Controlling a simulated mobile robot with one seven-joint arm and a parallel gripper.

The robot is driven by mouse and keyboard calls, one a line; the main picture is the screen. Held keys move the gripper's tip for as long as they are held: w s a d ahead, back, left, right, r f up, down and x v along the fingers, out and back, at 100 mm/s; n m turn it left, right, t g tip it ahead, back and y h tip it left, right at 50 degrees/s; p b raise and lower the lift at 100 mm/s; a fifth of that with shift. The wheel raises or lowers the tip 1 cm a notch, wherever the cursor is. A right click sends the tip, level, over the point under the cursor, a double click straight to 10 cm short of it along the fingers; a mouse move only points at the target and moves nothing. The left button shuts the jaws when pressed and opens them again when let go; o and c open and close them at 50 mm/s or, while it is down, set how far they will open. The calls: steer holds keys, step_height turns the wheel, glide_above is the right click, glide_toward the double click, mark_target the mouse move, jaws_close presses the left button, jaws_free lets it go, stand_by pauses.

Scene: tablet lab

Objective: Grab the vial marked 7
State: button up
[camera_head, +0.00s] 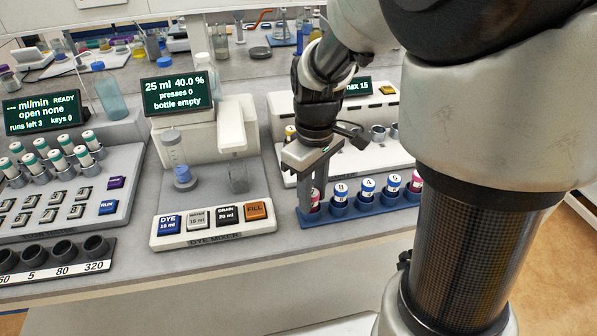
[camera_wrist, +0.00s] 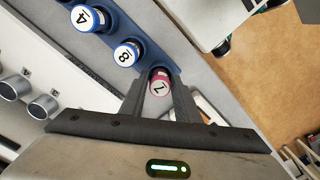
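The pink-capped vial (camera_wrist: 159,82) has a white top whose mark looks like a 7. It stands in the end hole of the blue rack (camera_head: 352,213), and in the head view the vial (camera_head: 315,197) is partly hidden by a finger. My gripper (camera_head: 314,190) is low over this end of the rack, pointing down. In the wrist view its fingers (camera_wrist: 160,92) lie on either side of the vial, apart from each other. Whether they touch it is hard to tell.
Another blue vial (camera_head: 393,184) and a pink vial (camera_head: 416,182) stand farther along the rack. The dye mixer (camera_head: 212,222) is close on the left. A white device with metal cups (camera_head: 378,133) is just behind the rack. The bench's front edge is near.

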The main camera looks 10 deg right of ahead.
steer(key=c, duration=0.6)
